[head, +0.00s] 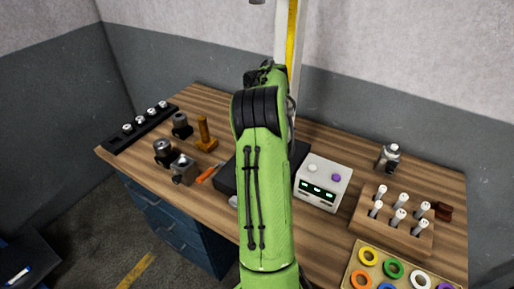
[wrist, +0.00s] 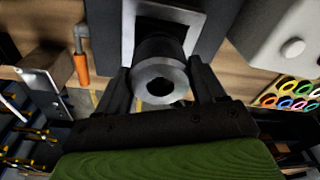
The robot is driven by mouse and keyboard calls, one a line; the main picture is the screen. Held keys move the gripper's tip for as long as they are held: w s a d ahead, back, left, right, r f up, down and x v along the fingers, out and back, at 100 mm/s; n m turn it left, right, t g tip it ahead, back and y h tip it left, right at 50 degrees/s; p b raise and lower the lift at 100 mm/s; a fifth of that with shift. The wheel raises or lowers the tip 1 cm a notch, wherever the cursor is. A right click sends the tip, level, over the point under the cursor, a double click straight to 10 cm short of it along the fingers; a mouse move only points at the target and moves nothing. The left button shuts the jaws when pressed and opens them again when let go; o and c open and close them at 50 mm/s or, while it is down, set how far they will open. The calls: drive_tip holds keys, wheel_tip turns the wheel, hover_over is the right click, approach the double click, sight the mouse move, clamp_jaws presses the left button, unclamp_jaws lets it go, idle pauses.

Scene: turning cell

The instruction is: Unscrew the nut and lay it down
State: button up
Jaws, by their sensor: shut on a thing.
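In the wrist view the nut (wrist: 158,70) is a round grey metal piece with a dark hole in its face. It sits at the front of a dark cylindrical part on a light square plate (wrist: 190,18) of a dark fixture. My gripper (wrist: 161,88) has one black finger on each side of the nut and is shut on it. I cannot tell whether the nut is still on its thread. In the head view my green arm hides the gripper and the nut; only the edge of the black fixture (head: 227,180) shows.
An orange-handled tool (head: 207,174) lies left of the fixture, near a wooden peg stand (head: 205,135) and metal parts in dark holders.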

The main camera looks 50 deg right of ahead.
drive_tip(key=shift+r+p, duration=2.75)
drive_tip(key=shift+r, duration=0.5)
drive_tip(key=shift+f, duration=0.1)
drive_tip(key=w+a+f+m+t, duration=0.1)
drive_tip(key=w+a+f+m, duration=0.4)
drive_tip(key=a, duration=0.4)
drive_tip(key=w+a+f+m, duration=0.3)
drive_tip(key=w+a+m, duration=0.4)
drive_tip(key=w+a, duration=0.1)
drive_tip(key=a+f+m, duration=0.3)
drive_tip(key=a+m, duration=0.2)
drive_tip(key=a, duration=0.4)
drive_tip(key=a+f+m+t+h, duration=0.1)
drive_tip(key=a+f+m, duration=0.2)
drive_tip(key=a+m, duration=0.3)
drive_tip(key=a, duration=0.2)
drive_tip(key=shift+w+a+f, duration=0.15)
drive_tip(key=shift+a+f, duration=0.2)
drive_tip(key=shift+f, duration=0.05)
